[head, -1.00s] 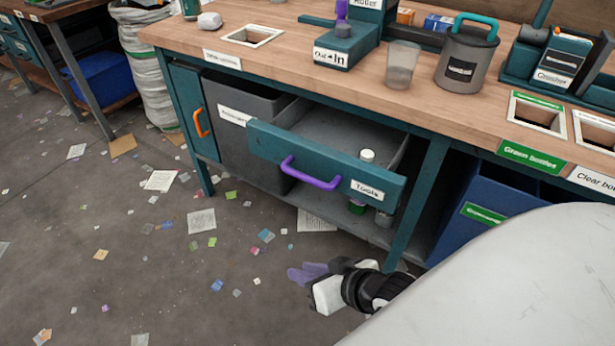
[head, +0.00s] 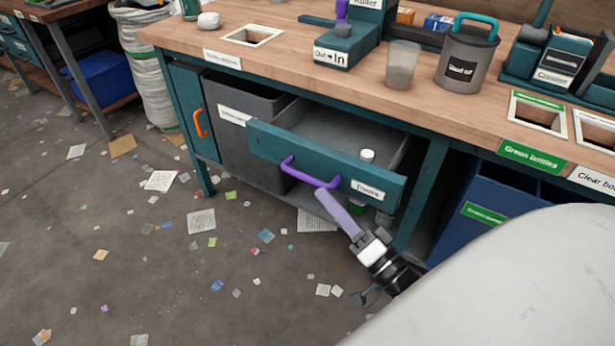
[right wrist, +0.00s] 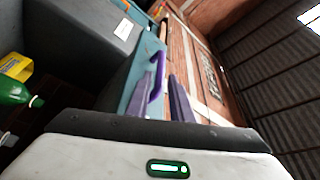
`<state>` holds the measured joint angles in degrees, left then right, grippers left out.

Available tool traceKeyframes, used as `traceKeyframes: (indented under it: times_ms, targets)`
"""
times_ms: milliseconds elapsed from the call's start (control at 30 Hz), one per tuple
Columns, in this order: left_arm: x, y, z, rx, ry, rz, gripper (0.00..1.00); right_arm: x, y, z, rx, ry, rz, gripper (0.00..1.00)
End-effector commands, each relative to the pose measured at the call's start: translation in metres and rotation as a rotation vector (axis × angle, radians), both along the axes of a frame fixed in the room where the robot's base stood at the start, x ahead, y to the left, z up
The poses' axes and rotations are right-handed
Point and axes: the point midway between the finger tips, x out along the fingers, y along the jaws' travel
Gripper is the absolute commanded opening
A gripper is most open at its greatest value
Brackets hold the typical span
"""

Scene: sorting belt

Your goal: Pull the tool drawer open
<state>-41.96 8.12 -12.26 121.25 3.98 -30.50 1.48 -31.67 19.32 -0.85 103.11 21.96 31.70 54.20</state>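The teal tool drawer (head: 262,140), labelled "Tools", stands pulled out from under the wooden bench, with its inside showing. Its purple bar handle (head: 308,174) is on the front panel. My right gripper (head: 322,194) is just below and in front of the handle's right part, its lilac fingers pointing up toward it. In the right wrist view the fingers (right wrist: 162,90) stand apart and the purple handle (right wrist: 158,80) shows between or just beyond them; I cannot tell if they touch it. My left gripper is not in view.
A grey bin (head: 237,127) stands left of the drawer beside a cabinet with an orange handle (head: 200,123). A blue bin (head: 497,185) is at the right. A white-capped item (head: 367,155) shows at the drawer. Paper scraps litter the otherwise open floor.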

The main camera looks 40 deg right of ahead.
Motion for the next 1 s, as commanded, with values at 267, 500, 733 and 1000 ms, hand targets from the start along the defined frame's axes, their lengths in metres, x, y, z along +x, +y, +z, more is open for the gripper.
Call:
traceKeyframes:
  times_ms: [267, 500, 733, 1000]
  targets:
    - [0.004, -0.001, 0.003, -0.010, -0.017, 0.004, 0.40, 0.051, 0.003, 0.011, -0.002, -0.004, -0.001, 0.20]
    - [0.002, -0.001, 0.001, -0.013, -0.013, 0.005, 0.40, 0.072, 0.004, 0.015, -0.002, 0.000, 0.000, 0.20]
    - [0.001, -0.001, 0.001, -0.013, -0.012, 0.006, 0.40, 0.073, 0.004, 0.016, -0.002, 0.001, 0.000, 0.20]
    - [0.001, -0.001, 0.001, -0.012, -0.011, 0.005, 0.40, 0.073, 0.004, 0.015, -0.003, 0.001, 0.000, 0.00]
